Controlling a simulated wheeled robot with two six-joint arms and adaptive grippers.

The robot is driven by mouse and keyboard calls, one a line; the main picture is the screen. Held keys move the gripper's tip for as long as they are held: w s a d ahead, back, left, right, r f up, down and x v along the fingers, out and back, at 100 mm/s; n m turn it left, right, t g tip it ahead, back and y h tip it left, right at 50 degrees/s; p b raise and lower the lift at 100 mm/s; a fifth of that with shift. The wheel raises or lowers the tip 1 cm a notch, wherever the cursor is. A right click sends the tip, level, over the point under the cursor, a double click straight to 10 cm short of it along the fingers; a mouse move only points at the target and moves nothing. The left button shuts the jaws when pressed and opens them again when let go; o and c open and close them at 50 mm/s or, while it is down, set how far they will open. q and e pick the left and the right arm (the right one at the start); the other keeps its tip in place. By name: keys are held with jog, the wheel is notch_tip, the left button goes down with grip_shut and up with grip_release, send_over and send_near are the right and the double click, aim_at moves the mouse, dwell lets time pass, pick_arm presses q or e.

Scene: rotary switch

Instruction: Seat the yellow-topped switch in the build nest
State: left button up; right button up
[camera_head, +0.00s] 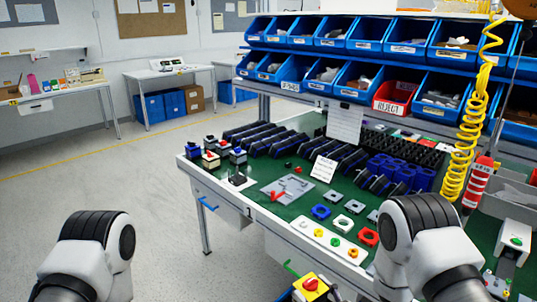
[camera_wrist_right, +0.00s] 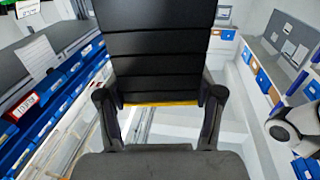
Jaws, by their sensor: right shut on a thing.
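The yellow-topped switch (camera_head: 311,285) shows at the bottom edge of the head view, with a red knob on its yellow face. My right gripper (camera_wrist_right: 160,96) is shut on it. In the right wrist view the switch's black ribbed body (camera_wrist_right: 158,55) stands between the two fingers, with a yellow edge below. In the head view the switch is in front of the bench's near edge, apart from the bench top. A grey plate (camera_head: 300,183) with a red part lies on the green mat; I cannot tell surely whether it is the build nest. My left gripper is out of view.
Blue bins (camera_head: 345,72) hang behind. A yellow coiled hose (camera_head: 463,135) hangs at right.

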jog(key=d+f+m+t+h, duration=0.1)
jog(key=h, duration=0.1)
jog(key=w+d+f+m+h+b, duration=0.1)
jog(key=h, duration=0.1)
jog(key=w+d+f+m+t+h, duration=0.1)
jog(key=d+f, duration=0.1)
jog(key=shift+w+m+t+h+b, duration=0.1)
jog(key=shift+m+t+h+b, duration=0.2)
jog(key=shift+m+h+b, duration=0.1)
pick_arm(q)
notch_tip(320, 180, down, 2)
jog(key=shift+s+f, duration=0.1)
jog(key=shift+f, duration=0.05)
pick_arm(e)
jog(key=s+d+r+m+h, duration=0.3)
jog(key=d+r+h, duration=0.1)
jog(key=d, duration=0.1)
jog(key=shift+s+t+h, duration=0.15)
jog(key=shift+t+h, duration=0.15)
jog(key=s+a+n+g+y, duration=0.2)
jog(key=a+n+g+y, duration=0.5)
jog(key=n+g+y, duration=0.1)
jog(key=s+a+n+g+y, duration=0.3)
jog(key=a+n+g+y, duration=0.4)
jog(key=n+g+y, duration=0.1)
jog(key=shift+s+n+g+y, duration=0.2)
jog(key=shift+n+g+y, duration=0.25)
jog(key=shift+y, duration=0.55)
